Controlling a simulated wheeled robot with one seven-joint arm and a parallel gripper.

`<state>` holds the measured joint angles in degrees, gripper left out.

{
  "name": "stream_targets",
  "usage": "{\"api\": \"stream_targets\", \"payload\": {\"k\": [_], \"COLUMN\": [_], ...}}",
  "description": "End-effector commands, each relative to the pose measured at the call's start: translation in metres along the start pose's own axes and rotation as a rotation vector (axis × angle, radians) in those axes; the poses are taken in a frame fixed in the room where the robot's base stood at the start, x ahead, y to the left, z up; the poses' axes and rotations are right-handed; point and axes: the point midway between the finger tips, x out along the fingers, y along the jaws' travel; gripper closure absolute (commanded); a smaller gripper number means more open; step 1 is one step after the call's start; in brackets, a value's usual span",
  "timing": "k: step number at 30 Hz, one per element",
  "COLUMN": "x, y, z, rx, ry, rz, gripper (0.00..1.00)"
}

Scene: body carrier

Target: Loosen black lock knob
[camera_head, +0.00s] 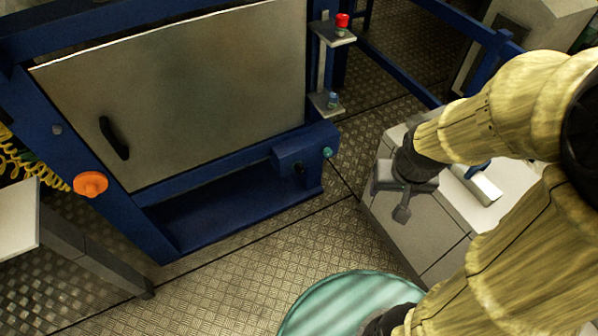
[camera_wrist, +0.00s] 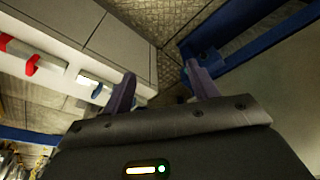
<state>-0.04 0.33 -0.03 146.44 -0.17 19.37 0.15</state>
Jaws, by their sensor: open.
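I cannot make out the knob in the wrist view.
The grey door has a black handle (camera_head: 114,138). An orange knob (camera_head: 90,184) is on the frame's left, a red button (camera_head: 342,20) on a bracket at upper right. A grey cabinet (camera_head: 418,238) stands beneath my gripper. A green round top (camera_head: 345,300) is at the bottom.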

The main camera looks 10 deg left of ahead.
Motion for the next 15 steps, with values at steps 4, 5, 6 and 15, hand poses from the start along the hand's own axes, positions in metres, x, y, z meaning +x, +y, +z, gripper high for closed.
{"api": "stream_targets", "payload": {"k": [4, 5, 6, 15], "x": [0.035, 0.044, 0.057, 0.162], "y": [0.000, 0.000, 0.000, -0.004], "z": [-0.011, -0.016, -0.022, -0.079], "rx": [-0.003, -0.005, -0.006, -0.026], "ry": [0.041, 0.057, 0.079, 0.279], "rz": [0.004, 0.005, 0.006, 0.000], "gripper": [0.41, 0.41, 0.41, 0.41]}}
